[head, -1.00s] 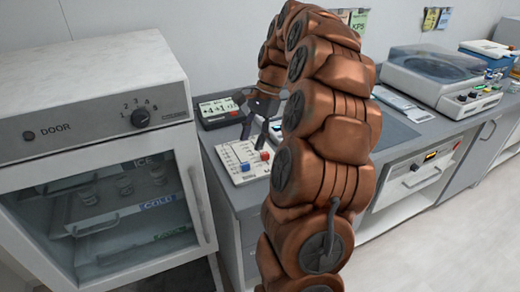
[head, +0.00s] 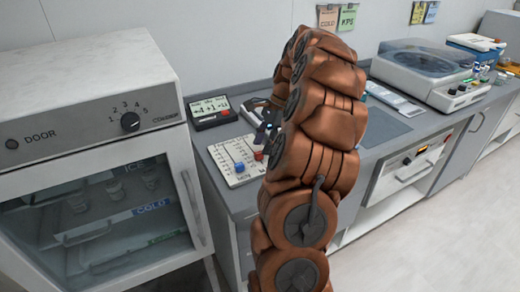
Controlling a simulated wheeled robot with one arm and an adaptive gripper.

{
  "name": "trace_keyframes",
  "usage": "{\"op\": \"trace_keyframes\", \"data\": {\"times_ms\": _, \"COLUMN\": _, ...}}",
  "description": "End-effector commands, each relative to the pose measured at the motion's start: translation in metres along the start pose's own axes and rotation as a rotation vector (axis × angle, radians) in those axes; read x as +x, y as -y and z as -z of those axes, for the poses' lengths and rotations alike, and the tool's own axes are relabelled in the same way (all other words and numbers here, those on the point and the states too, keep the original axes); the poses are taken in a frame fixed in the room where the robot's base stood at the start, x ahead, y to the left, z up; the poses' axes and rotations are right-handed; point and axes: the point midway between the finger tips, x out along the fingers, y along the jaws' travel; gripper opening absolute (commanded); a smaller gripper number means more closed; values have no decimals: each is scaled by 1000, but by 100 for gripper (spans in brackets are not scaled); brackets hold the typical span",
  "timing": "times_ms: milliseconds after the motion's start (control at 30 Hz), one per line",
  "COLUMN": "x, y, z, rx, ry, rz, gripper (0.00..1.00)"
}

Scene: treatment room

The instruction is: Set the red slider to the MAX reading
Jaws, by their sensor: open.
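The white slider panel (head: 225,159) lies on the grey counter, just right of the white cabinet. Its blue slider knob (head: 239,167) sits on the left track. The red slider knob (head: 259,156) sits at the panel's right side, close to my arm's outline. The track markings are too small to read, and my arm hides the panel's right edge. My gripper (head: 264,124) is open, above and behind the red knob and apart from it as far as I can see. My copper-coloured arm covers part of the gripper.
A dark display device (head: 211,111) stands behind the panel. The white cabinet with a dial (head: 131,121) borders the panel on the left. A centrifuge-like machine (head: 424,68) stands farther right on the counter (head: 385,127). The floor at lower right is clear.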

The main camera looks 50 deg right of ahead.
Motion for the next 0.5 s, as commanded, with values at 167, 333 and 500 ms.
{"op": "trace_keyframes", "data": {"times_ms": 167, "x": 17, "y": 1, "z": -1, "rx": -2, "ry": 0, "rz": 0, "gripper": 46}}
{"op": "trace_keyframes", "data": {"times_ms": 333, "x": 27, "y": 0, "z": -1, "rx": -2, "ry": 1, "rz": -3, "gripper": 46}}
{"op": "trace_keyframes", "data": {"times_ms": 500, "x": 29, "y": 0, "z": -1, "rx": -2, "ry": 0, "rz": 0, "gripper": 46}}
